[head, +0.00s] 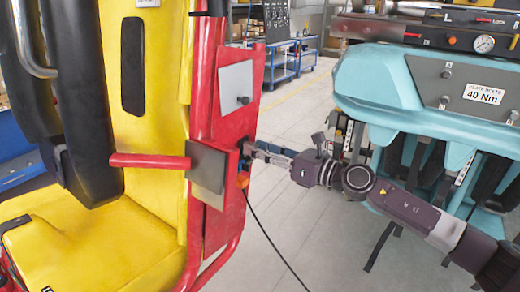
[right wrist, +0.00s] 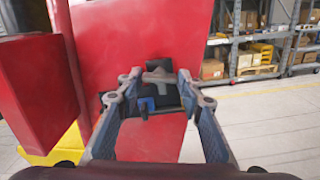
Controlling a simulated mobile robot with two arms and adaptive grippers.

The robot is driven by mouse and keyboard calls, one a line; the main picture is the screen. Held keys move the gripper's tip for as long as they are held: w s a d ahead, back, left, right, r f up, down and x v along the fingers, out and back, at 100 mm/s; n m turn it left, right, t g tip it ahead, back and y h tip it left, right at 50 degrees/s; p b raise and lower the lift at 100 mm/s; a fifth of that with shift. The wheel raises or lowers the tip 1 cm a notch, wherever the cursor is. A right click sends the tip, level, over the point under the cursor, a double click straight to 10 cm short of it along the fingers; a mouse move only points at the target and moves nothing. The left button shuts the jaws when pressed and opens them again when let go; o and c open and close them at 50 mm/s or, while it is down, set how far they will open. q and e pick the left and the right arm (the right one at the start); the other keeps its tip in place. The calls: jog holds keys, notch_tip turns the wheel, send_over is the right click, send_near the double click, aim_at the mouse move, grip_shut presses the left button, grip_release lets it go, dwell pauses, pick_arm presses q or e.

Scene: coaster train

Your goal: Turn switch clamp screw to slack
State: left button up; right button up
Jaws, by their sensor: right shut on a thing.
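The switch clamp screw (right wrist: 158,75) shows in the right wrist view as a grey T-shaped handle in front of a black block (right wrist: 160,97) with a small blue part (right wrist: 147,103). The block sits on the red side panel (right wrist: 140,40) of the seat. My right gripper (right wrist: 157,80) has its fingertips at either end of the handle and is shut on it. In the head view my right gripper (head: 249,151) reaches in from the right to the red panel, and its fingers mostly hide the screw. My left gripper is not in view.
The yellow seat (head: 145,130) with red frame and black pads fills the left. A red bar (head: 150,161) and grey plate (head: 208,168) stick out near the gripper. A black cable (head: 270,235) hangs below. A teal car (head: 400,85) stands right. Open floor (head: 300,120) lies between.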

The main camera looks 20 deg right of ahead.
jog(key=o, duration=0.9)
jog(key=shift+f, duration=0.25)
jog(key=shift+o, duration=1.3)
jog(key=shift+r, duration=0.1)
jog(key=shift+s, duration=0.1)
jog(key=v, duration=1.2)
